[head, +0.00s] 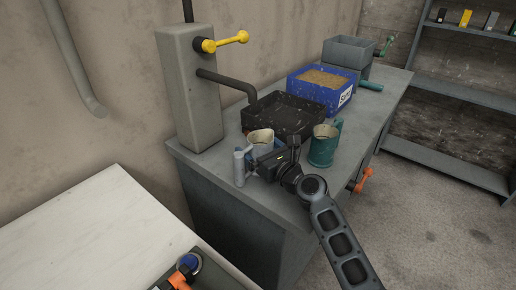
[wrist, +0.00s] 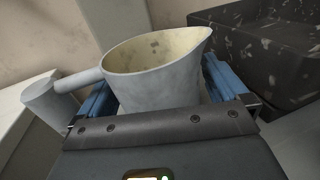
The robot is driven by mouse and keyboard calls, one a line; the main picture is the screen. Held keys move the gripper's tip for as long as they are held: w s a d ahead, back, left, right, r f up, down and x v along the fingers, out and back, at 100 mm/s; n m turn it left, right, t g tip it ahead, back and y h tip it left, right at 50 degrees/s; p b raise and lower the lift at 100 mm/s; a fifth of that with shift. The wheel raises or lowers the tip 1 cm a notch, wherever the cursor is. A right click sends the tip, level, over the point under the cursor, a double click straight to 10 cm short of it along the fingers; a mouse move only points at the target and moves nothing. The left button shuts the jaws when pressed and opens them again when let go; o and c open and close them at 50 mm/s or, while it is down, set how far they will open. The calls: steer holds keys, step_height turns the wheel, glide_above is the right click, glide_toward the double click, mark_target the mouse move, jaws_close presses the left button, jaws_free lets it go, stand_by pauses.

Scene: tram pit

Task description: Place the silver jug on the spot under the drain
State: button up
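The silver jug (head: 262,138) is a pale grey pot with a cream inside, a pouring lip and a side handle. It is upright above or on the near end of the grey bench; its base is hidden by my gripper. In the wrist view the jug (wrist: 155,85) is between the blue fingers of my gripper (wrist: 160,95), one on each side; whether they press on it I cannot tell. My gripper also shows in the head view (head: 265,158). A dark pipe (head: 228,82) bends out of a grey column over a black tray (head: 287,112); a marked spot is not clear.
A teal mug (head: 323,146) stands close to the right of my gripper. A blue crate (head: 320,88) of brown grains and a grey box with a green crank (head: 349,51) stand farther back. The grey column (head: 190,90) has a yellow lever (head: 228,41). A white table (head: 95,230) is at front left.

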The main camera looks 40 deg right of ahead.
steer(key=shift+r, duration=0.15)
steer(key=s, duration=1.2)
steer(key=shift+a+b, duration=0.4)
